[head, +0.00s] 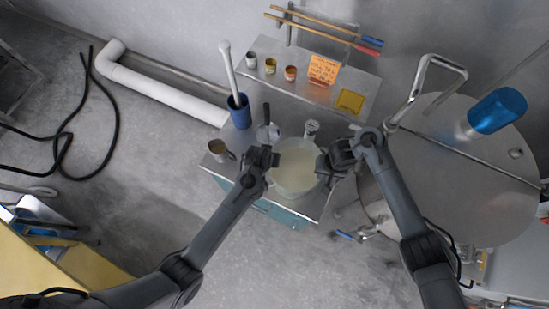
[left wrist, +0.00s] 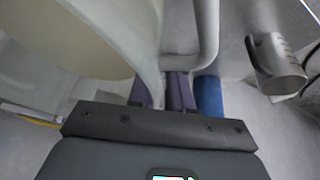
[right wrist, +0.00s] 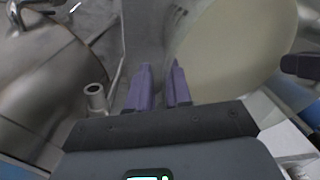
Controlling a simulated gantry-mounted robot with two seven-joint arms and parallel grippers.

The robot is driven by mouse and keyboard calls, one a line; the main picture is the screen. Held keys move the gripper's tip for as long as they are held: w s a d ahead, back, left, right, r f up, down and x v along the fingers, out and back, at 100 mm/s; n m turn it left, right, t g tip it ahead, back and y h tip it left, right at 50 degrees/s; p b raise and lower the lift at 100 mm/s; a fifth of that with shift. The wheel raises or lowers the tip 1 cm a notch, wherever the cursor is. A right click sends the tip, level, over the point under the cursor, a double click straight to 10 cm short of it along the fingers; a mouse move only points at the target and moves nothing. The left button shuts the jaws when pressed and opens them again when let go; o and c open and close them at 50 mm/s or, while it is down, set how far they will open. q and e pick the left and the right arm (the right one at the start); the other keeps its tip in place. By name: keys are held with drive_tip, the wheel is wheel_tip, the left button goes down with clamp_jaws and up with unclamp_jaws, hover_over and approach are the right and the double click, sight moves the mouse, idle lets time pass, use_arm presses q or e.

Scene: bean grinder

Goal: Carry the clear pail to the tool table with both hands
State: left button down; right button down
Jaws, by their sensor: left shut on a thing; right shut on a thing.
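The clear pail (head: 297,182) holds a pale, cream-coloured content and is between my two grippers in the head view. My left gripper (head: 273,160) is shut on its left side, and my right gripper (head: 325,163) is shut on its right side. The pail fills the upper left of the left wrist view (left wrist: 135,25) and the upper right of the right wrist view (right wrist: 235,50). The small metal table with a teal side (head: 262,206) is beneath the pail in the head view. I cannot tell whether the pail's bottom touches it; the base is hidden.
A metal mug (head: 221,150), a blue holder (head: 239,112) and a dark-handled scraper (head: 267,130) are on the table's left and back. A round gauge (head: 311,127) shows behind the pail. A shelf with small cups (head: 290,73) is behind. A large steel vat (head: 450,190) stands right.

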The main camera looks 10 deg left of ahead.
use_arm(q)
drive_tip(key=shift+w+f+b, duration=0.15)
drive_tip(key=shift+f+b, duration=0.2)
drive_tip(key=shift+b, duration=0.05)
use_arm(e)
drive_tip(key=shift+f, duration=0.35)
use_arm(q)
drive_tip(key=c, duration=1.4)
unclamp_jaws()
drive_tip(key=shift+f, duration=0.1)
use_arm(e)
drive_tip(key=c, duration=1.4)
unclamp_jaws()
use_arm(q)
drive_tip(key=o, duration=0.4)
drive_tip(key=shift+c, duration=0.2)
use_arm(e)
drive_tip(key=o, duration=0.4)
drive_tip(key=shift+w, duration=0.15)
drive_tip(key=shift+c, duration=0.2)
